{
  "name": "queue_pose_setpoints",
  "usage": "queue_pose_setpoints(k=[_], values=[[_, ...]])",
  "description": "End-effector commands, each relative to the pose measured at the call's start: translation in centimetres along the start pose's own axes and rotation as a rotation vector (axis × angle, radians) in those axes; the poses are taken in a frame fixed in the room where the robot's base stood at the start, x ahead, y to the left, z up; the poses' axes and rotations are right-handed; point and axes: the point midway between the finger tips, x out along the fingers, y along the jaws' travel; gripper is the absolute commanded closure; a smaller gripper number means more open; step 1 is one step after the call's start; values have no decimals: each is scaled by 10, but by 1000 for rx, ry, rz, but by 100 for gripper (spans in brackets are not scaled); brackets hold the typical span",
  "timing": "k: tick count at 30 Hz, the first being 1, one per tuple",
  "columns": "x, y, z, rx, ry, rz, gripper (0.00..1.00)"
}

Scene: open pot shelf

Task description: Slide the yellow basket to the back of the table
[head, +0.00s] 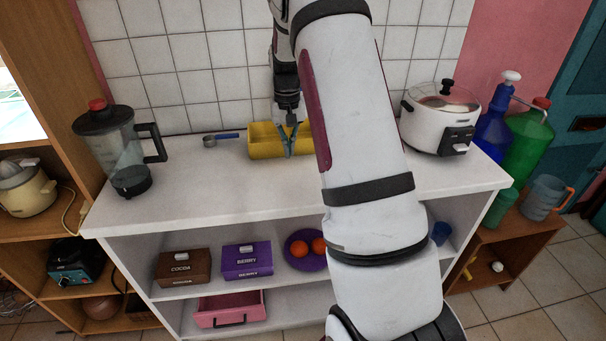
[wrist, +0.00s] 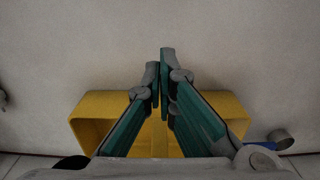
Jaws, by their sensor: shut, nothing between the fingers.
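The yellow basket (head: 262,145) stands upright on the white table (head: 215,190), near its back edge and close to the tiled wall. My gripper (head: 289,153) points down at the basket's front side, and its green fingers overlap the front wall in the head view. In the wrist view the basket (wrist: 90,108) lies under and behind the fingers. The fingertips of my gripper (wrist: 161,80) are together and empty, past the basket's front rim. I cannot tell whether they touch it. My arm hides the basket's right end in the head view.
A measuring cup with a blue handle (head: 221,138) lies just left of the basket. A blender (head: 122,150) stands at the table's left, a white rice cooker (head: 438,120) at the right. The tiled wall (head: 190,70) closes the back. The table's front left is clear.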

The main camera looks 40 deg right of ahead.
Motion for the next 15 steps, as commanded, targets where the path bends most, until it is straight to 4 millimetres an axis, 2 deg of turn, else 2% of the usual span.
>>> queue_pose_setpoints(k=[15], values=[[-28, 0, 3, 0, 1, 0, 100]])
